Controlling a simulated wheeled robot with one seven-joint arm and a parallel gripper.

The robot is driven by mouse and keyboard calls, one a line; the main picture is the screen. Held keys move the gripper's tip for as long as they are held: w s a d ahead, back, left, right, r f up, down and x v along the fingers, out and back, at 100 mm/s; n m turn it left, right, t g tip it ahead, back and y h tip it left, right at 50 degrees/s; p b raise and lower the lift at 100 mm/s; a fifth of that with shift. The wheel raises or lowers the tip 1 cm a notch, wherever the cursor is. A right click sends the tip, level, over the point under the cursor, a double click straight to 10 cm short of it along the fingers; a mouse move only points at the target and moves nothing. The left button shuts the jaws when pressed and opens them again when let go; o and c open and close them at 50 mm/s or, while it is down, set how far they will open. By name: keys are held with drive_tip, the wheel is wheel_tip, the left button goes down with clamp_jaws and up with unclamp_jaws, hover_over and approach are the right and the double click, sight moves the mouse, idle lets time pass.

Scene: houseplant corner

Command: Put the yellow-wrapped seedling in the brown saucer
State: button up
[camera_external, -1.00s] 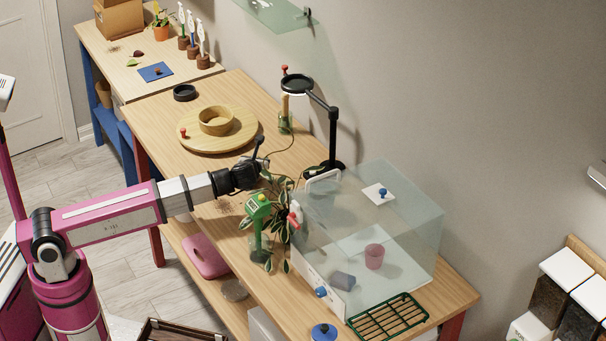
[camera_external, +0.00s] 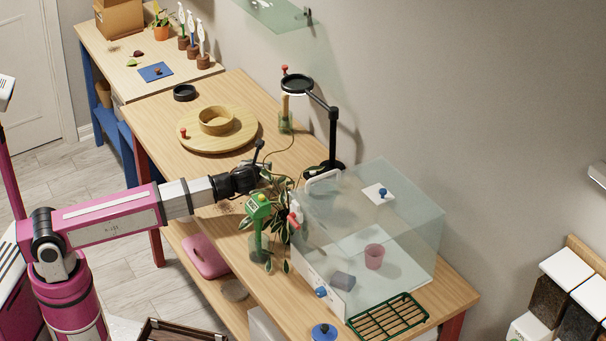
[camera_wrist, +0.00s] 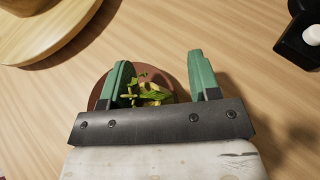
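My gripper (camera_wrist: 160,64) points down with its two green fingers well apart. The seedling (camera_wrist: 152,92), green leaves with yellow parts, lies between the fingers in the wrist view, nearer the left one. A gap shows between it and the right finger. The round brown saucer (camera_wrist: 148,72) is beneath and around the seedling in that view. The seedling's lower part is hidden by my gripper, so its exact contact with the saucer cannot be seen. In the external view my gripper (camera_external: 262,176) is low over the bench, and the seedling and saucer cannot be made out.
A leafy plant with a green meter (camera_external: 259,207) stands close to my gripper. A clear case (camera_external: 400,215) and a black lamp stand (camera_external: 333,140) are to the right. A round wooden board (camera_external: 190,146) with a wooden ring lies behind. Bare bench lies between.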

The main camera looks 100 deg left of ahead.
drive_tip(key=shift+r, duration=0.15)
drive_tip(key=shift+r, duration=0.3)
drive_tip(key=v, duration=1.2)
